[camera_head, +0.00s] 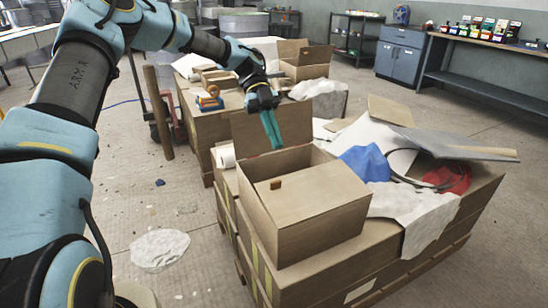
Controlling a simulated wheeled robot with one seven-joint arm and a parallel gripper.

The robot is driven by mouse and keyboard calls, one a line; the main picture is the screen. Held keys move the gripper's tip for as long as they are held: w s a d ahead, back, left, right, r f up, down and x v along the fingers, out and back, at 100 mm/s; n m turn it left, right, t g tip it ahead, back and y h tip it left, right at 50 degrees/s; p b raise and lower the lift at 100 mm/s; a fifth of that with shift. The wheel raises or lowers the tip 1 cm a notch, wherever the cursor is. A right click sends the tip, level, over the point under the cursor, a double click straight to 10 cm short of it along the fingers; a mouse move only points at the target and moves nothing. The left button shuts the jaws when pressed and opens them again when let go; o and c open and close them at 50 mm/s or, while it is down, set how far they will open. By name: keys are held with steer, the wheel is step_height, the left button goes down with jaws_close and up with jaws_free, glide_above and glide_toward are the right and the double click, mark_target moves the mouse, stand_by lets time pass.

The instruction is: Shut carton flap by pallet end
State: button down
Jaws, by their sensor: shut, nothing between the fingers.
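An open cardboard carton (300,222) stands on the near left end of a large wooden pallet box (345,265). Its back flap (255,132) stands upright and leans a little back. A small brown piece (276,184) shows inside the carton on a flat pale surface. My gripper (272,146) points down with its green fingers together and empty. It is at the upright flap, overlapping its right half in the picture. I cannot tell whether the fingers touch the flap.
Blue cloth (364,163), red cloth (449,178), white sheets and a grey board (455,145) lie right of the carton. Another open carton (305,62) stands on a pallet behind. A wooden post (158,110) stands left. The floor at left has scraps and a white sheet (159,250).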

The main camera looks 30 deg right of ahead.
mark_target(276, 181)
step_height(276, 181, up, 4)
steer(key=r+t+p, duration=0.1)
steer(key=t+p, duration=0.2)
steer(key=t, duration=0.4)
steer(key=shift+t+h, duration=0.3)
steer(key=x, duration=0.4)
steer(key=w+p+x, duration=0.1)
steer(key=x, duration=0.3)
steer(key=w+x, duration=0.1)
steer(key=x, duration=0.4)
steer(key=shift+a+f, duration=0.15)
steer(key=shift+f, duration=0.65)
steer(key=shift+w+p, duration=0.1)
steer(key=shift+p, duration=0.2)
steer(key=shift+w+f, duration=0.3)
steer(key=shift+f, duration=0.25)
steer(key=shift+w+f, duration=0.25)
steer(key=shift+f, duration=0.25)
